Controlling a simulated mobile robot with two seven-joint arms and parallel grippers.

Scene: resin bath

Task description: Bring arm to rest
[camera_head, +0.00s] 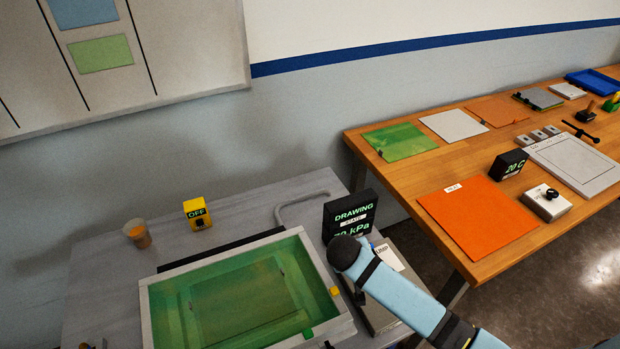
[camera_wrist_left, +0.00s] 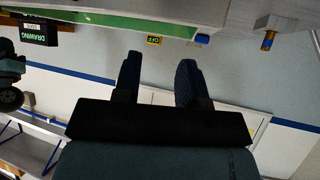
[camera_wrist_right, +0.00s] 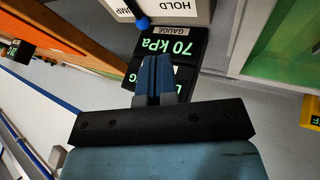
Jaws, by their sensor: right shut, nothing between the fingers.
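My right arm (camera_head: 402,295) comes in from the lower right in the head view, over the pump box (camera_head: 382,290) and in front of the black gauge display (camera_head: 348,215). In the right wrist view my right gripper (camera_wrist_right: 154,62) is shut and empty, in front of the gauge display (camera_wrist_right: 172,48) that reads 70 kPa. In the left wrist view my left gripper (camera_wrist_left: 157,65) is open with nothing between its fingers. My left gripper does not show in the head view.
A green resin bath (camera_head: 240,295) stands on the grey table, with a yellow OFF box (camera_head: 197,213) and a cup (camera_head: 137,233) behind it. A blue-knobbed lever (camera_wrist_right: 143,22) is near the right fingers. A wooden table (camera_head: 470,225) with sheets and tools is at right.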

